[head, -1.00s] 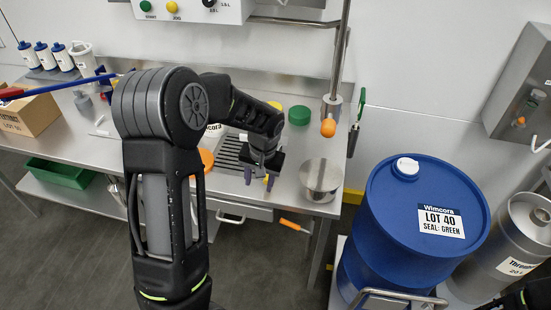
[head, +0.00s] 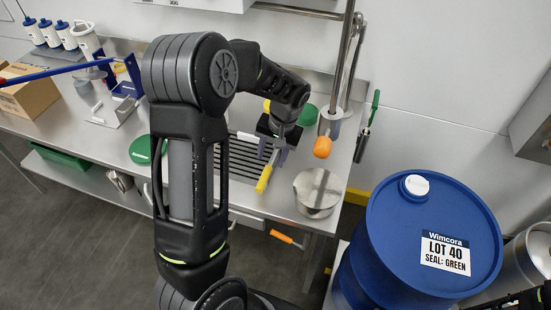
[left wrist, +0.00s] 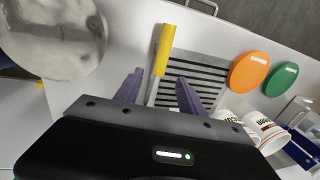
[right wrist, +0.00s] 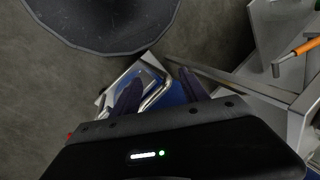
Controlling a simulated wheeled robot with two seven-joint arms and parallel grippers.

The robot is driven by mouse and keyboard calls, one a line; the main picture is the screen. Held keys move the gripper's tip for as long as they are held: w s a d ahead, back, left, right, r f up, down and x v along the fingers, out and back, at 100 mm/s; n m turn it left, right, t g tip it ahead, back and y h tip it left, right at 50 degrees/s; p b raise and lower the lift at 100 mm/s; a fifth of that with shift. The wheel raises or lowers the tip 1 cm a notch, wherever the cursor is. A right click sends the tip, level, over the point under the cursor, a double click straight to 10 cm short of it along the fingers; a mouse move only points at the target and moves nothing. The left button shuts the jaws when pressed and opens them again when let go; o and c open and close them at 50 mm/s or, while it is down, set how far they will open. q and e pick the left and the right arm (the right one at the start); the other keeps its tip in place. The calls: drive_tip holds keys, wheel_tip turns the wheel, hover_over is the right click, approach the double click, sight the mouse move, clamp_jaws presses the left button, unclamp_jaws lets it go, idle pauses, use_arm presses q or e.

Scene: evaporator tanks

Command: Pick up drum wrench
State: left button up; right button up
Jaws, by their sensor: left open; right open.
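A tool with a yellow handle (head: 264,178), which I take to be the drum wrench, is by the dark slotted rack (head: 238,165) on the steel counter. In the left wrist view its yellow handle (left wrist: 163,50) points away from me, and its thin metal shaft passes between the fingers. My left gripper (head: 272,152) is open around the shaft, with no clear contact visible; the shaft's lower end is hidden. My right gripper (right wrist: 160,80) is open and empty, above the floor near the blue drum's area, far from the tool.
A steel pot (head: 318,192) stands right of the rack. An orange-handled tool (head: 286,238) hangs below the counter edge, and a green-handled tool (head: 374,105) is at its right end. A blue drum (head: 420,200) stands at right. Orange (left wrist: 249,70) and green (left wrist: 281,79) lids lie beside the rack.

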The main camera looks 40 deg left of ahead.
sight(268, 168)
use_arm(q)
drive_tip(key=shift+a+f+b, duration=0.25)
drive_tip(key=shift+f+b, duration=0.6)
drive_tip(key=shift+f, duration=0.45)
drive_tip(key=f+b, duration=0.2)
drive_tip(key=f, duration=0.1)
drive_tip(key=a+f+b, duration=0.1)
drive_tip(key=f, duration=0.1)
drive_tip(key=shift+s+f, duration=0.1)
drive_tip(key=shift+f, duration=0.05)
drive_tip(key=shift+c, duration=0.6)
clamp_jaws()
idle(0.5)
